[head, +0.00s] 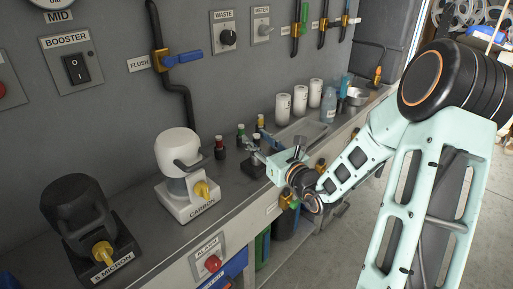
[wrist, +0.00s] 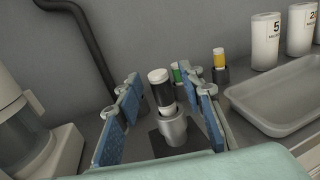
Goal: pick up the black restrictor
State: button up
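The black restrictor (wrist: 162,93) is a short dark cylinder with a white top. It stands upright in a grey metal holder (wrist: 173,130) on a dark square base in the wrist view. My gripper (wrist: 167,92) is open, with a blue-padded finger on each side of the restrictor. Gaps show between the restrictor and both fingers. In the head view my gripper (head: 260,155) is low over the bench, at the dark base (head: 251,168), and largely hides the restrictor there.
A green restrictor (wrist: 178,72) stands just behind, and a yellow one (wrist: 220,67) to the right. A red one (head: 220,148) stands to the left in the head view. A shallow tray (wrist: 275,100), white canisters (head: 282,106) and the white carbon filter (head: 182,165) flank the spot.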

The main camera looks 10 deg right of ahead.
jog(key=shift+w+a, duration=0.1)
jog(key=shift+w, duration=0.2)
jog(key=shift+c, duration=0.7)
grip_shut()
jog(key=shift+r, duration=0.15)
